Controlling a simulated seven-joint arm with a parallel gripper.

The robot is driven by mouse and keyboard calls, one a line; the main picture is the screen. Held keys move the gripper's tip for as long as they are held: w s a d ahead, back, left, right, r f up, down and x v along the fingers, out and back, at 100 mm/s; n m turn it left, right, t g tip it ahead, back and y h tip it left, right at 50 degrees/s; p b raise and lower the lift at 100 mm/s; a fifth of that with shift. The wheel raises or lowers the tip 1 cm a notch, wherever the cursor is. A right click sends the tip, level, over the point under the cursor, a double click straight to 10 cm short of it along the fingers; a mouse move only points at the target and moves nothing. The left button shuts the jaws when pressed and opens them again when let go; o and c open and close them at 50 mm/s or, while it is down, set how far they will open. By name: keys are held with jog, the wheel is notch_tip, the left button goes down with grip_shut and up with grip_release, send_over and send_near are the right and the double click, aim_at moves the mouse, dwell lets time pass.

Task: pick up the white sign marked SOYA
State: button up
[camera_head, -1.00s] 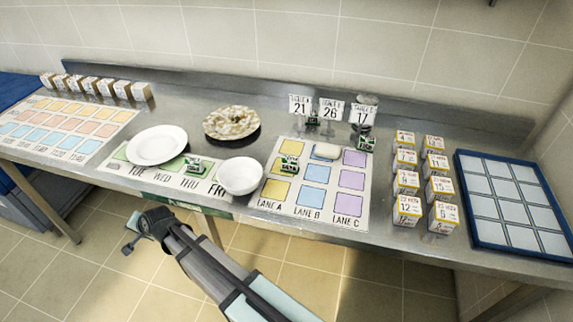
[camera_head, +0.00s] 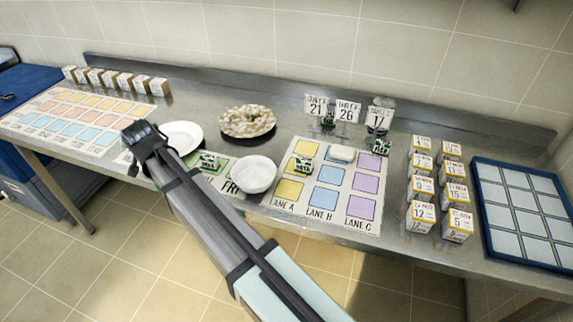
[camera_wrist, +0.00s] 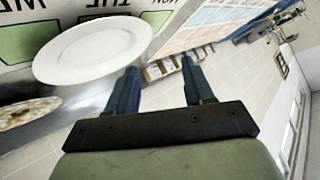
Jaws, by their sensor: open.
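I cannot read SOYA on any sign. Three white upright signs (camera_head: 347,111) with black numbers stand at the back of the counter. Several small green-and-white labelled pieces lie about: one on the weekday strip (camera_head: 208,163), one on the lane mat (camera_head: 306,168), one near the right sign (camera_head: 382,146). Their print is too small to read. My gripper (camera_wrist: 160,85) is open and empty, with both fingers apart in the wrist view. In the head view my gripper (camera_head: 146,143) is over the left part of the counter, in front of the white plate (camera_head: 184,137), partly covering it.
A white bowl (camera_head: 255,174) and a patterned plate (camera_head: 247,122) stand mid-counter. The lane mat (camera_head: 285,209) has coloured squares. Numbered boxes (camera_head: 423,215) stand in rows beside a blue tray (camera_head: 480,200) at right. Small boxes (camera_head: 110,79) line the back left.

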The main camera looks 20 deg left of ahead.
jog(key=w+d+n+h, duration=0.2)
jog(key=w+d+h, duration=0.1)
jog(key=w+d, duration=0.5)
notch_tip(320, 180, up, 4)
jog(key=r+n+g+h, duration=0.1)
jog(key=n+g+h, duration=0.5)
jog(key=n, duration=0.4)
send_over(304, 159)
jog(key=shift+f, duration=6.65)
grip_shut()
